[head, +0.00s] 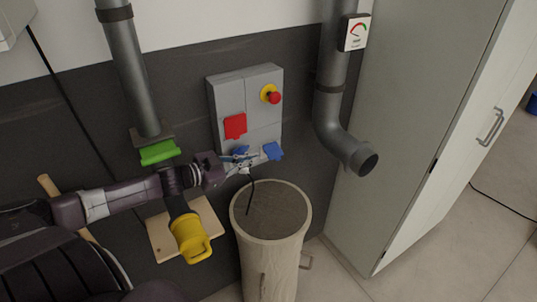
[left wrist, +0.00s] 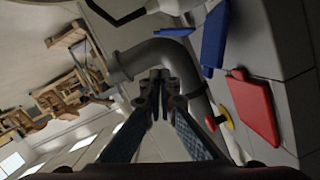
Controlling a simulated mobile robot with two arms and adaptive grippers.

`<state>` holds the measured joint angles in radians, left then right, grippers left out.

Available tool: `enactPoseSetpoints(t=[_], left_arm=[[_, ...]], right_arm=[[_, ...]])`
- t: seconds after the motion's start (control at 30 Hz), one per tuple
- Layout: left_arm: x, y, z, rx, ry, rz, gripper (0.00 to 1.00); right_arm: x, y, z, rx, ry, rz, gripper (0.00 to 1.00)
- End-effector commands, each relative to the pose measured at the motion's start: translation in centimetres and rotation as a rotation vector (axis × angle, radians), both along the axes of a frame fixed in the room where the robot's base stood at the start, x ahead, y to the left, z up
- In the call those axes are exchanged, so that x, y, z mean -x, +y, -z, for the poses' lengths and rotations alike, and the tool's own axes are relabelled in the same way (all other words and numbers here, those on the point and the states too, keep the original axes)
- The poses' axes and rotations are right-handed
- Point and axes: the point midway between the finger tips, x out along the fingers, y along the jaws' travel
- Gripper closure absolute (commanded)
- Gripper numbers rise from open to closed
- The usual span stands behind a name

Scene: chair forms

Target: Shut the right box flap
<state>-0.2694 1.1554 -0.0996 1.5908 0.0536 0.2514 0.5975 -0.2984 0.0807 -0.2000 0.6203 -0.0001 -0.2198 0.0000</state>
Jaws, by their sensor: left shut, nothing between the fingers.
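A grey wall box (head: 246,103) has a red flap (head: 235,126) on its left side. Two blue flaps hang at its lower edge: a right one (head: 273,151) and a left one (head: 240,150), partly hidden by my gripper. Both blue flaps appear to stick out from the box, open. My left gripper (head: 244,161) is shut and empty, just below the box, left of the right blue flap. In the left wrist view its fingers (left wrist: 158,85) are together, with a blue flap (left wrist: 214,38) and the red flap (left wrist: 252,108) to their right. Contact with a flap cannot be told. My right gripper is out of view.
A red button on a yellow base (head: 271,94) is on the box's upper right. A tall round bin (head: 272,265) stands below my gripper. A grey pipe (head: 340,140) bends out at right, beside a cabinet (head: 410,140). A yellow-handled thing (head: 190,240) is below my arm.

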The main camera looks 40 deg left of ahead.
Motion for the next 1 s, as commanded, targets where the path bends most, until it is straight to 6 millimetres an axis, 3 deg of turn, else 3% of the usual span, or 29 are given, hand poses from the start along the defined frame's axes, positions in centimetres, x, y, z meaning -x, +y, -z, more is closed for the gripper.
enactPoseSetpoints(t=[0.17,0.37,0.57,1.0], left_arm=[[-0.8,-0.3,0.5,0.000,-0.005,0.008,1.00],[-2.5,-0.8,1.1,-0.001,-0.006,0.006,1.00],[-4.2,-1.3,1.1,-0.001,-0.006,0.006,1.00],[-7.8,-2.4,1.6,0.004,-0.005,0.002,1.00]], right_arm=[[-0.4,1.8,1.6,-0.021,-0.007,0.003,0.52],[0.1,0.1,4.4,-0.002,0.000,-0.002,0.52],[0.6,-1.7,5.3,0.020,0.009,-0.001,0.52],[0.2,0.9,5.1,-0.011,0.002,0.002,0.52]])
